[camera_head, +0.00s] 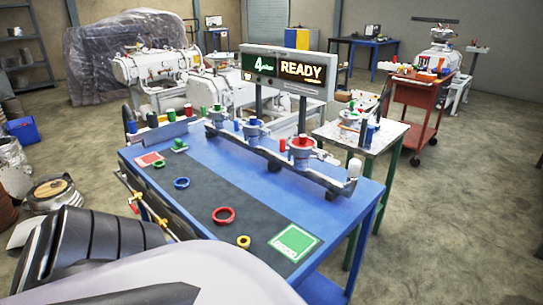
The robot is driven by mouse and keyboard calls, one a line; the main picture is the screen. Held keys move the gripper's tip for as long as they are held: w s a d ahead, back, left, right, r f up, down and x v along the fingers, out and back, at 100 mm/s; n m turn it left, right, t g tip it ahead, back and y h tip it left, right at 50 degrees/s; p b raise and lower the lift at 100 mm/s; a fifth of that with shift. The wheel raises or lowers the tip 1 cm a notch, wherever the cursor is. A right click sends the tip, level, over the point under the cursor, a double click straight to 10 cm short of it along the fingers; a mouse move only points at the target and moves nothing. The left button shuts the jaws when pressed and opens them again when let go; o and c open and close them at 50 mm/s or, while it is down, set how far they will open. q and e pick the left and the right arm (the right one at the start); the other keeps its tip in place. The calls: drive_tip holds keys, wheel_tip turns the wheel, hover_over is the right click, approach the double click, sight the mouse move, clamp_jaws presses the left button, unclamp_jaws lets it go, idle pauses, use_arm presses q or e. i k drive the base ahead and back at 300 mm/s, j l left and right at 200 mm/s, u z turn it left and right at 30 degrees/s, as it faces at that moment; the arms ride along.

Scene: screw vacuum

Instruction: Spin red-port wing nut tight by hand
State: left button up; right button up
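The red port (302,150) is the nearest of three ports on a grey manifold at the back of the blue table (345,222). It has a red top, and a small red post stands beside it on its left. A wing nut on it is too small to make out. The blue port (254,130) and green port (217,115) stand farther left along the manifold. Neither of my grippers shows; only dark ribbed and pale parts, apparently mine, fill the lower left.
On the dark mat lie a red ring (224,207), a blue ring (182,178) and a yellow ring (243,236). A green square (295,242) marks the near right. A sign (287,70) reading READY stands behind the manifold. A red cart (418,97) stands beyond.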

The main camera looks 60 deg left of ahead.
sight(320, 157)
drive_tip(key=i+u, duration=0.15)
drive_tip(key=u, duration=0.3)
drive_tip(key=i+l+u, duration=0.1)
drive_tip(key=u, duration=0.35)
drive_tip(key=i+l+u, duration=0.1)
drive_tip(key=u, duration=0.4)
drive_tip(key=i+l+u, duration=0.1)
drive_tip(key=u, duration=0.35)
drive_tip(key=l+u, duration=0.2)
drive_tip(key=u, duration=0.25)
drive_tip(key=i+l, duration=0.05)
